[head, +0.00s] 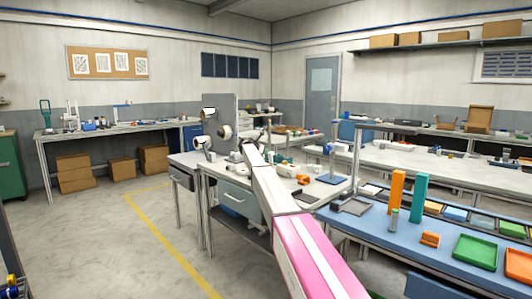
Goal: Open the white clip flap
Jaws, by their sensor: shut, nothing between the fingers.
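A grey upright panel (220,104) stands at the back of the workbench, left of the picture's middle. A small white flap-like part (208,113) with a dark edge sits high on its left side; I take it for the white clip flap, but it is too small to tell how far it stands open. A pale round reel (225,132) and another white roll-like part (202,142) are lower on the panel. My arm reaches from the bottom toward the panel. My gripper (240,136) is at its far end, shut and empty, just right of the pale reel. Its fingertips are hard to make out.
The workbench (222,171) under the panel carries orange parts (303,179) and a blue stand (331,165) to the right of my arm. A blue-topped table (375,226) with trays and upright blocks is at the right. The floor at left is clear.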

